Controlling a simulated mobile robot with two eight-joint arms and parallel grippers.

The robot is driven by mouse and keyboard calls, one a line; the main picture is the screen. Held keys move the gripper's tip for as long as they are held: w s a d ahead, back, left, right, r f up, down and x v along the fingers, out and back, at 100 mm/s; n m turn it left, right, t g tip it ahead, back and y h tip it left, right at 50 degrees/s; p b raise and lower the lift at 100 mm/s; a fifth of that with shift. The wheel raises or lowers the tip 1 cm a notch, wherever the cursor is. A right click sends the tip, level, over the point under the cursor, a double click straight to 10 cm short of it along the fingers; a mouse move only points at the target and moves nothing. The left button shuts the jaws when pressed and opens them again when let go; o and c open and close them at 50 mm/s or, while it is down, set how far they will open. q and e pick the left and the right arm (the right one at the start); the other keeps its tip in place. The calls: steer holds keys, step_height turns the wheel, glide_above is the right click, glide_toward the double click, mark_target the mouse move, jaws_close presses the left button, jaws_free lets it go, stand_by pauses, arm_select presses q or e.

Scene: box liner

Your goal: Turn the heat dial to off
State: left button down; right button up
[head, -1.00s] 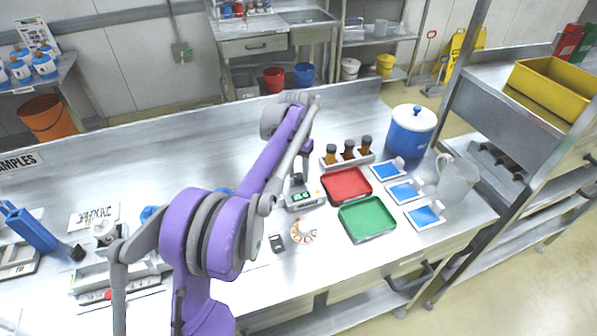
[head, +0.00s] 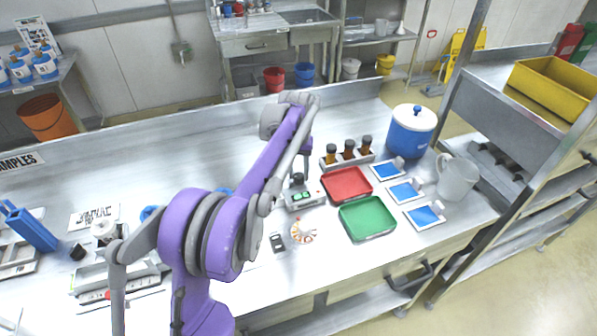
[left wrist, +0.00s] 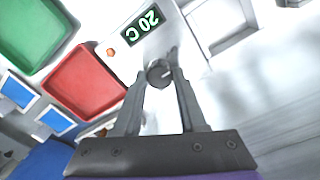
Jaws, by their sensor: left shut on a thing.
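The heat device is a small pale box (head: 304,200) on the bench, with a green-lit display and a small red light. In the left wrist view its display (left wrist: 143,24) reads 20 C. Its round dark dial (left wrist: 158,73) sits between the fingertips of my left gripper (left wrist: 160,76), which is shut on it. The dial's pointer mark is too small to read. In the head view my purple arm hides most of the gripper. My right gripper is not in view.
A red tray (head: 346,184) and a green tray (head: 367,219) lie right of the device. A rack of brown bottles (head: 348,157) stands behind the red tray. A small dark-faced item (head: 277,242) and a fan of colour strips (head: 303,233) lie in front.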

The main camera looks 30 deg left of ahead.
mark_target(297, 175)
arm_select(q)
steer(key=shift+c, duration=2.3)
jaws_free()
steer(key=shift+r, duration=0.1)
step_height(297, 175, up, 11)
steer(key=shift+a+f+p, duration=0.2)
steer(key=shift+p, duration=0.25)
steer(key=shift+s, duration=0.1)
